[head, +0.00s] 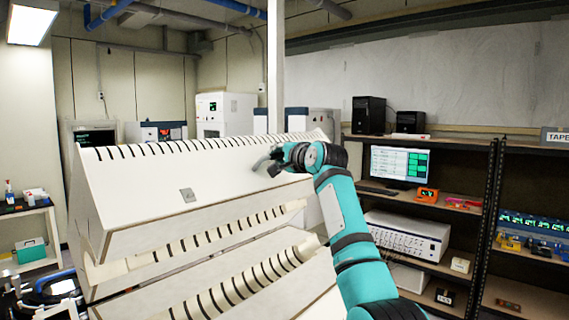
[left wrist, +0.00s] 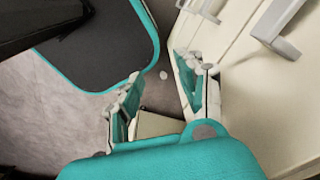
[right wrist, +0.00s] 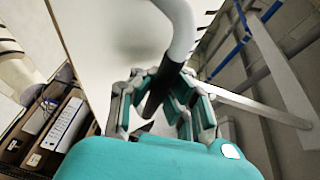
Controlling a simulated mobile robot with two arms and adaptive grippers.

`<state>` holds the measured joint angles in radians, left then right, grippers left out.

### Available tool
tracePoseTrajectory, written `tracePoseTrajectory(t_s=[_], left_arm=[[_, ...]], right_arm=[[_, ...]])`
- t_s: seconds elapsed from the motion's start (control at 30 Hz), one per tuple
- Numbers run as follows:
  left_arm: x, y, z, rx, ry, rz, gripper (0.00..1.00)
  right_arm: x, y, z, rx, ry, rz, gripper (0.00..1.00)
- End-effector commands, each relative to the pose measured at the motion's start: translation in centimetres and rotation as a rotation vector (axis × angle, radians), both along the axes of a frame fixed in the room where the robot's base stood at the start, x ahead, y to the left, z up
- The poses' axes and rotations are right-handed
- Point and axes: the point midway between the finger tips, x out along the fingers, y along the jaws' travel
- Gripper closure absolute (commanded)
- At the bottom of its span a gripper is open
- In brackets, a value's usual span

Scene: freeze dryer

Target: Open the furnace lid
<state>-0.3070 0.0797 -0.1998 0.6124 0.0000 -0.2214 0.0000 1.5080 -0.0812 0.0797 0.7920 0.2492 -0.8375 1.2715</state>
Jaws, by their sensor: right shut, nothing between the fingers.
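The furnace is a large cream body with rows of black slots; its upper slanted panel, which looks like the lid (head: 150,180), fills the left and middle of the head view. A grey curved handle (head: 262,160) stands on the panel's right part. My right gripper (head: 276,160) is at this handle. My left gripper (left wrist: 160,92) is open and empty in the left wrist view, beside a cream surface.
Grey handles (left wrist: 275,30) stand on the cream surface right of my left gripper. A shelf rack (head: 485,215) with a monitor (head: 400,165) and a white instrument (head: 405,235) stands at the right. A small bench (head: 30,210) is at the far left.

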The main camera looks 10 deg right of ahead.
Motion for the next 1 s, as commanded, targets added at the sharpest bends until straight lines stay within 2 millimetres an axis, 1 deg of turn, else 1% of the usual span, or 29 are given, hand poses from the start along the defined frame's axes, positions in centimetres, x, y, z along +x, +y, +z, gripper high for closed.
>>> tracePoseTrajectory(t_s=[0.03, 0.3, 0.5, 0.53, 0.8, 1.0], left_arm=[[0.2, 0.0, 0.1, -0.001, -0.003, 0.000, 0.62], [1.3, -0.1, 0.2, -0.002, -0.021, -0.001, 0.62], [1.4, -0.2, 0.2, -0.003, -0.023, -0.001, 0.62], [1.4, -0.2, 0.2, -0.003, -0.023, -0.001, 0.62], [1.2, -0.1, 0.2, -0.002, -0.019, -0.001, 0.62], [0.9, -0.1, 0.1, -0.002, -0.015, -0.001, 0.62]], right_arm=[[0.1, 0.0, 0.5, 0.002, -0.006, -0.001, 1.00], [0.3, 0.2, 0.6, 0.001, -0.005, -0.002, 1.00], [0.3, 0.2, 0.6, 0.001, -0.005, -0.001, 1.00], [0.3, 0.2, 0.6, 0.001, -0.005, -0.001, 0.99], [0.3, 0.2, 0.4, 0.000, -0.002, -0.001, 0.65], [0.3, 0.2, 0.3, 0.000, 0.000, 0.000, 0.65]])
